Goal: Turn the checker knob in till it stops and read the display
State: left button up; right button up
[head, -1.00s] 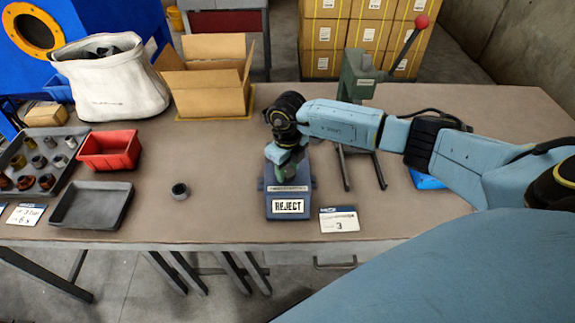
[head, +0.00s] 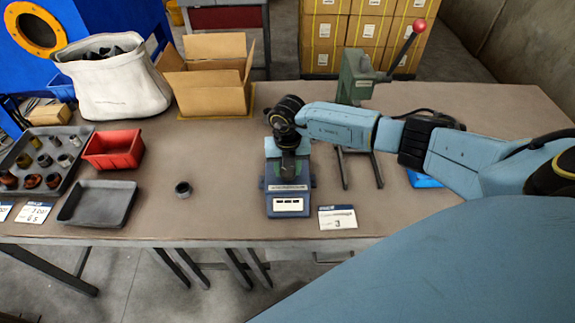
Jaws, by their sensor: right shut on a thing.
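The checker (head: 290,190), a blue-grey block, stands near the front of the table. Its white display (head: 288,205) faces me and shows a short row of dark dashes, with no word readable. My right gripper (head: 288,168) points down onto the top of the checker and is shut on its knob. The knob is hidden under the gripper and wrist, so how far in it is cannot be seen. My left gripper is not in view.
A card marked 3 (head: 337,217) lies right of the checker. A small dark ring (head: 183,188) sits to its left. Further left are an empty grey tray (head: 97,203), a red bin (head: 113,149) and a tray of parts (head: 42,160). A green lever press (head: 356,77) stands behind.

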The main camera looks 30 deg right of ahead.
aim_at(288, 171)
jog(key=shift+m, duration=0.3)
jog(key=o, duration=1)
jog(key=shift+r, duration=0.15)
notch_tip(288, 171, up, 13)
jog(key=shift+r, duration=0.1)
